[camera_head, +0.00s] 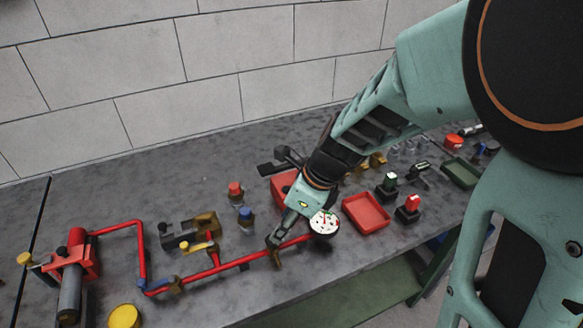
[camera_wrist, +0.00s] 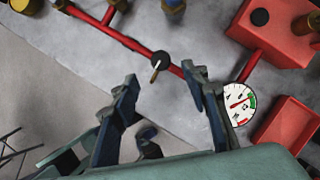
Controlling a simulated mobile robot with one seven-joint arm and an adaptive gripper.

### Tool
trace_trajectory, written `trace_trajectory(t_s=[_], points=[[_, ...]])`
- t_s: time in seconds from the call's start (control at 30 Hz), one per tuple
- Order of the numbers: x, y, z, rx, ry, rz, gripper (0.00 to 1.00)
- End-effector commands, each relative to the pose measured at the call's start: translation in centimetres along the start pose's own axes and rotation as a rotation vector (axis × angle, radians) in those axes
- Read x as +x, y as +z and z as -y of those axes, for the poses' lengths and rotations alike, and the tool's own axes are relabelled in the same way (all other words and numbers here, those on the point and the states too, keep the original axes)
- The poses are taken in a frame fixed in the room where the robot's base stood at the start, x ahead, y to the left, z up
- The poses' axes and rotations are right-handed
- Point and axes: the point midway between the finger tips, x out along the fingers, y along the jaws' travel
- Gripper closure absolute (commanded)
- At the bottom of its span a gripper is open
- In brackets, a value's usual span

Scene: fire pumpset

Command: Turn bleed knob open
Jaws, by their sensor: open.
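A small dark round knob (camera_wrist: 160,59) with a pale pointer sits on the red pipe (camera_wrist: 133,44) in the wrist view. I take it to be the bleed knob. My gripper (camera_wrist: 161,76) is open, its two dark fingers on either side of the knob's line and the knob just beyond the fingertips. I cannot tell whether they touch it. In the head view my gripper (camera_head: 274,241) is low over the red pipe (camera_head: 228,266), and a brass part (camera_head: 277,259) shows beside the fingers; the knob itself is hidden there. A white round gauge (camera_wrist: 238,103) is right of the fingers.
The gauge (camera_head: 323,222) stands close to my gripper, with a red tray (camera_head: 366,213) to its right. A yellow-handled valve (camera_head: 196,248) is on the pipe to the left. Red- and blue-capped bottles (camera_head: 236,191) stand behind. Bare grey bench (camera_head: 90,205) lies at the left rear.

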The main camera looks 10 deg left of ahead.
Motion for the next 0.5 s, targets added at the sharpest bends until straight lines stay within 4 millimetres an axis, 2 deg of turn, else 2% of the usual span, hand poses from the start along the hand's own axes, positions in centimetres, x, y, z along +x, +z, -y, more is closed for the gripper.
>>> trace_trajectory(t_s=[0.03,0.2,0.33,0.5], points=[[1.4,-0.2,-0.1,0.000,0.004,-0.003,0.58],[4.4,-0.2,-0.1,0.000,0.002,-0.003,0.58],[6.0,-0.1,0.0,-0.001,0.001,-0.002,0.58],[6.8,-0.1,0.0,-0.002,0.000,-0.001,0.58]])
